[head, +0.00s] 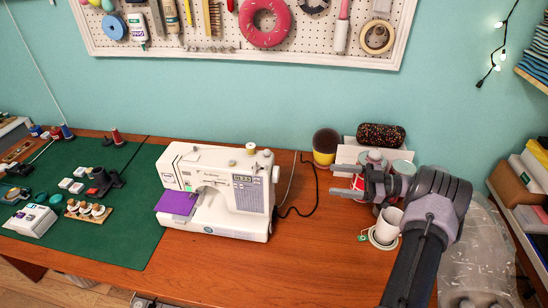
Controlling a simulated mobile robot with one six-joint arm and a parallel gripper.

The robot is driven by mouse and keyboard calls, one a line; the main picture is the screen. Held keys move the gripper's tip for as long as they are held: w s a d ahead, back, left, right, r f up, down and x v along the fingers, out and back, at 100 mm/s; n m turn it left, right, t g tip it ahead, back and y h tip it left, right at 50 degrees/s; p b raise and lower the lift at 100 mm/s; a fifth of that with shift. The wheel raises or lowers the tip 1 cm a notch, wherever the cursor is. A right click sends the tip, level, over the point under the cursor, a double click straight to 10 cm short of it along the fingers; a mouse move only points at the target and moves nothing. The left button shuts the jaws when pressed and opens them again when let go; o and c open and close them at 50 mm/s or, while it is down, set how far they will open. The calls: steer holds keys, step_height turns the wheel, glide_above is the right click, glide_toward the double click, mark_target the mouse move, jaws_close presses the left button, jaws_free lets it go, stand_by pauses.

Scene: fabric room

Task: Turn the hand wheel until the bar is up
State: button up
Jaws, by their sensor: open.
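The white sewing machine (216,190) stands on the wooden table, near the middle of the head view. Its hand wheel (276,174) is a small pale knob on the machine's right end. The bar is too small and too shaded to make out under the machine's left head, above a piece of purple fabric (178,203). My gripper (333,180) is to the right of the wheel, pointing left towards it. Its two fingers are apart with nothing between them. A gap separates the fingertips from the wheel.
A black cable (308,190) runs behind and right of the machine. A yellow-and-black pot (326,147) stands behind my gripper. A white mug (387,225) stands below my wrist. Bare table (310,250) lies in front. A green mat (100,240) lies left.

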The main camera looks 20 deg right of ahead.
mark_target(276, 174)
steer(key=b+x, duration=0.4)
steer(key=x, duration=1.2)
steer(key=shift+a+b, duration=0.3)
steer(key=shift+a, duration=0.1)
steer(key=shift+r, duration=0.1)
steer(key=c, duration=1.3)
steer(key=shift+c, duration=0.2)
steer(key=shift+n, duration=0.3)
